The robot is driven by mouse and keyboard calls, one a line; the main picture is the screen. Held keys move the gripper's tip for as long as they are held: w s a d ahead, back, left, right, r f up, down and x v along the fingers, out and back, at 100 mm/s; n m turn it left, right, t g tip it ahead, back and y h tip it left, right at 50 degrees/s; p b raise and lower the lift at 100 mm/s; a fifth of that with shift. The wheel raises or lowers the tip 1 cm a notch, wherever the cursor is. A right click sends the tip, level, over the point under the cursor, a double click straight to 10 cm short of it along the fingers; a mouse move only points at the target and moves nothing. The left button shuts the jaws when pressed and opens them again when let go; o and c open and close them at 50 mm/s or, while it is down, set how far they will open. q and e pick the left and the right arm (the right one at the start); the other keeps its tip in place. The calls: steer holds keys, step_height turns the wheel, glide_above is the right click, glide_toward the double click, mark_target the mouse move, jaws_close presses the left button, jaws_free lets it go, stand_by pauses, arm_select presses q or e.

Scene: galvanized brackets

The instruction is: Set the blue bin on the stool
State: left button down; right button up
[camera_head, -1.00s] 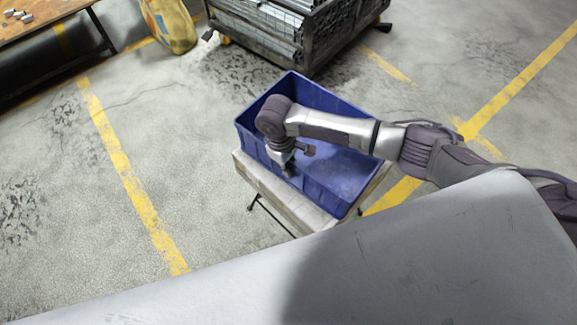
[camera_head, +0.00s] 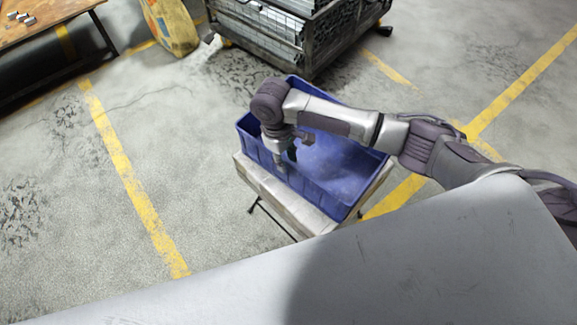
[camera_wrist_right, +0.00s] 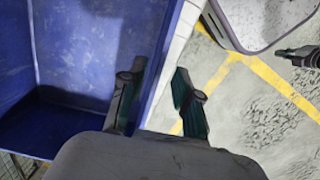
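The blue bin (camera_head: 345,165) is open-topped and looks empty. It sits upright on the pale stool (camera_head: 272,197), whose top shows along its near-left side, with a thin dark leg below. My right gripper (camera_head: 286,160) is at the bin's left wall. In the right wrist view its two fingers (camera_wrist_right: 160,95) are apart, one on each side of the wall of the bin (camera_wrist_right: 75,50), with a gap to the outer finger. A dark shape at the right edge of that view looks like my left gripper (camera_wrist_right: 300,56); its fingers are too unclear to read.
A metal crate of galvanized brackets (camera_head: 300,40) stands behind the bin. A yellow bag-like object (camera_head: 172,25) is beside it, and a wooden table (camera_head: 45,18) is at the far left. Yellow lines (camera_head: 125,175) cross the floor, which is clear left of the stool.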

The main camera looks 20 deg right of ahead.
step_height(320, 180, up, 6)
steer(key=shift+w+a, duration=0.35)
stand_by(0.4)
